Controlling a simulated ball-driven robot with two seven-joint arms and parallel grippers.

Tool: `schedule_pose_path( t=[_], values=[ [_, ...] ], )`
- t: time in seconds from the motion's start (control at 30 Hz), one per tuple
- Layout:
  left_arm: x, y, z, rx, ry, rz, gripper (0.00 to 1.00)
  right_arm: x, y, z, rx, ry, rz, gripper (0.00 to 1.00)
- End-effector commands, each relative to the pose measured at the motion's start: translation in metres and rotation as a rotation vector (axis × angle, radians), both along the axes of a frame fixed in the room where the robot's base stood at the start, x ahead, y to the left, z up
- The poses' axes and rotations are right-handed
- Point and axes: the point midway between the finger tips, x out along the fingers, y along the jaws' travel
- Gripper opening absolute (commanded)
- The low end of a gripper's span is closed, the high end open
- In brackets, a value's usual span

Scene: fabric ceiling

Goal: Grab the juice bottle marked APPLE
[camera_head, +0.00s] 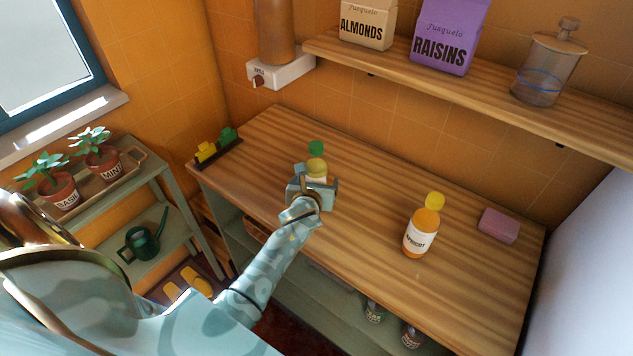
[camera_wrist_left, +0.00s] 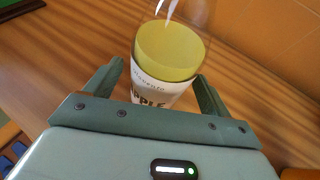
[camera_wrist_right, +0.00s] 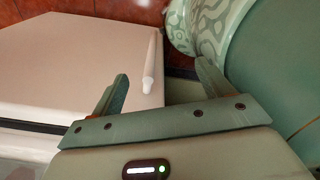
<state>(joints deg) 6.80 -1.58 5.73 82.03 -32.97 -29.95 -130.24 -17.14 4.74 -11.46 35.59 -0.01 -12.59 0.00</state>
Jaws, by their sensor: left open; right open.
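The apple juice bottle (camera_head: 316,168) stands upright on the wooden counter, with a green cap and yellow juice. Its lower part is hidden by my left gripper (camera_head: 312,190) in the head view. In the left wrist view the bottle (camera_wrist_left: 168,60) shows a white label reading APPLE, partly cut off by the gripper's body. My left gripper (camera_wrist_left: 158,82) is open, with one finger on each side of the bottle. I cannot tell whether the fingers touch it. My right gripper (camera_wrist_right: 162,88) is open and empty beside a pale panel with a white handle.
An apricot juice bottle (camera_head: 422,228) with a yellow cap stands to the right on the counter (camera_head: 370,215). A pink block (camera_head: 498,225) lies farther right. A dark rack (camera_head: 216,149) with yellow and green items sits at the left end. A shelf (camera_head: 440,88) hangs above the counter.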

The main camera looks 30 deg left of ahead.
Motion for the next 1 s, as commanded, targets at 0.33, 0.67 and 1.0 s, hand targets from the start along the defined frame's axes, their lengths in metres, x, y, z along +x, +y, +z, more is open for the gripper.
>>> schedule_pose_path(
  t=[0.33,0.67,1.0],
  values=[
    [0.011,0.005,-0.006,0.0,0.001,0.0,0.83,-0.001,0.003,-0.005,0.004,0.002,-0.002,0.78],
    [0.012,0.005,-0.005,0.001,-0.002,0.0,0.17,-0.002,0.004,-0.005,0.005,0.004,-0.001,0.78],
    [0.012,0.006,0.009,0.002,-0.003,0.0,0.17,-0.001,0.004,0.003,0.005,0.002,-0.002,0.78]
  ],
)
